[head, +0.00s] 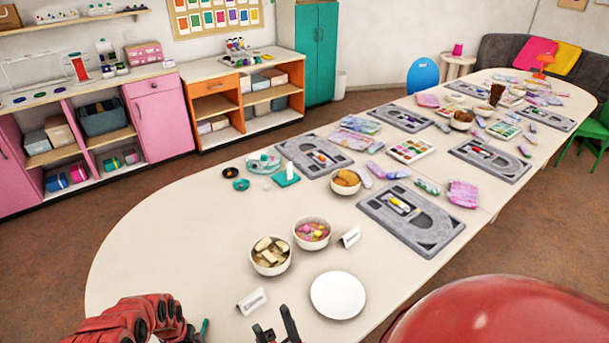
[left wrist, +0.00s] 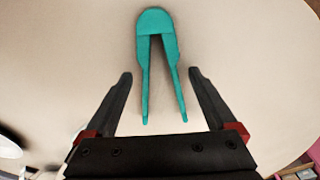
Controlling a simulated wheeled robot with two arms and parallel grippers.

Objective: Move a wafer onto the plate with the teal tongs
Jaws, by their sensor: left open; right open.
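The teal tongs (left wrist: 155,24) lie flat on the table in the left wrist view, hinge end away from me and arms spread. My left gripper (left wrist: 160,74) is open, with its fingers on either side of the tongs, apart from them. In the head view a teal bit of the tongs (head: 204,328) shows at the lower edge beside my red left arm. Pale wafers (head: 264,245) fill a white bowl (head: 271,270). The white plate (head: 337,295) is empty. My right gripper (head: 272,319) is open and empty at the lower edge, left of the plate.
A bowl of colourful sweets (head: 312,234) stands beside the wafer bowl. White label cards (head: 252,301) stand near the bowls. A biscuit bowl (head: 346,181) and grey bead boards (head: 411,215) lie further back. The table's left part is clear.

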